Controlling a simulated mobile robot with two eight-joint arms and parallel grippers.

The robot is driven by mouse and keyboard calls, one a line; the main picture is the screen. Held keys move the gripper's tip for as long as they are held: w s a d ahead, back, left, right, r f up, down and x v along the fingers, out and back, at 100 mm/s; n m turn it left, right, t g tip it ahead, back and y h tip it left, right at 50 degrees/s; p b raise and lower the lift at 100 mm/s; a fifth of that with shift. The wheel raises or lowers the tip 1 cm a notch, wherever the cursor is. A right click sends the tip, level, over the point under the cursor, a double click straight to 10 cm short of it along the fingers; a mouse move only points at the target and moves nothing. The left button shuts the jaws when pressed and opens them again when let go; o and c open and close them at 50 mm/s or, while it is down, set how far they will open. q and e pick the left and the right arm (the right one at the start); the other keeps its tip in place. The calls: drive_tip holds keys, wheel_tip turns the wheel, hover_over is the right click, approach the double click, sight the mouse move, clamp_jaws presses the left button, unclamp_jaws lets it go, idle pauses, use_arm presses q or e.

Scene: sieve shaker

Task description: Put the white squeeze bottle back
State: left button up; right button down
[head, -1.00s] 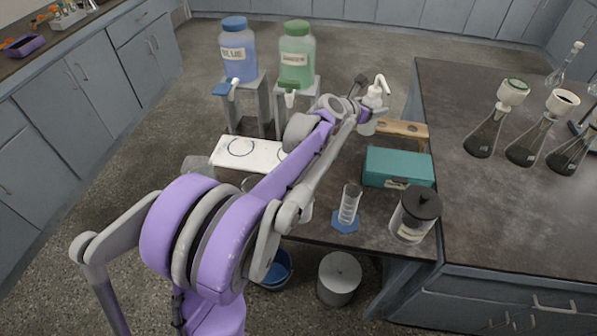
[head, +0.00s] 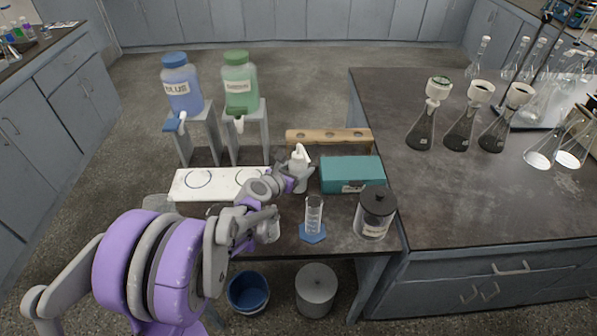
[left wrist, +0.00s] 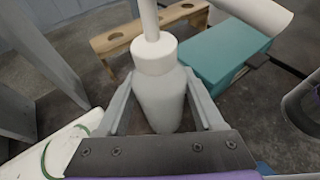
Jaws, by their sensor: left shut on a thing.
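The white squeeze bottle (head: 300,157) is upright in the head view, between the white board and the teal box. My left gripper (head: 297,178) is shut around its body. In the left wrist view the bottle (left wrist: 160,98) stands between the two fingers (left wrist: 163,110), its nozzle pointing to the upper right. Its base is hidden by the gripper, so I cannot tell whether it touches the table. My right gripper is not in view.
A wooden rack with holes (head: 328,135) stands behind the bottle. The teal box (head: 351,176) is close on its right. The white board with circles (head: 208,193) is left. A glass cylinder (head: 314,214) and a black-lidded jar (head: 373,220) stand in front.

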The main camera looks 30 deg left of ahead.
use_arm(q)
drive_tip(key=shift+f, duration=0.55)
drive_tip(key=shift+f, duration=0.1)
drive_tip(key=o, duration=0.3)
drive_tip(key=shift+f, duration=0.1)
drive_tip(key=o, duration=0.4)
drive_tip(key=shift+o, duration=0.2)
drive_tip(key=shift+r, duration=0.25)
drive_tip(key=shift+s+a+r, duration=0.1)
drive_tip(key=shift+s+r, duration=0.05)
drive_tip(key=shift+s, duration=0.15)
drive_tip(key=v, duration=1.1)
drive_tip(key=shift+s+p, duration=0.2)
drive_tip(key=shift+p, duration=0.1)
